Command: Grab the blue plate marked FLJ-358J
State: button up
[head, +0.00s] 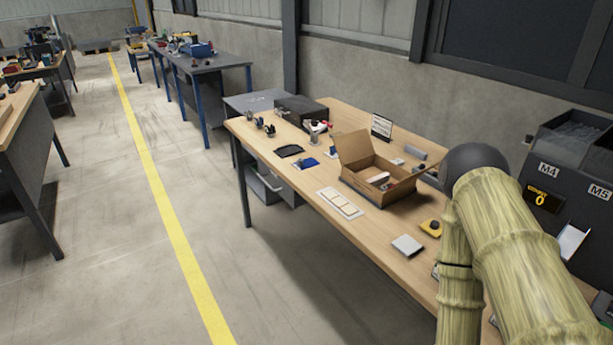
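A small flat blue piece (305,163) lies on the wooden workbench (345,115), between a black flat tray and an open cardboard box. It has a pale patch at one end. It may be the blue plate, but I cannot read any marking on it. What look like my own arm links fill the lower right of the head view and cover part of the bench. My gripper is not in view.
The open cardboard box (376,183) stands beside the blue piece. A black tray (289,151), a white card with panels (340,203), a yellow tape measure (431,228) and a grey block (407,245) also lie on the bench. Dark bins (560,180) stand at right. The floor left of the bench is clear.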

aim_at(301, 163)
jog(key=i, duration=1)
jog(key=u, duration=0.6)
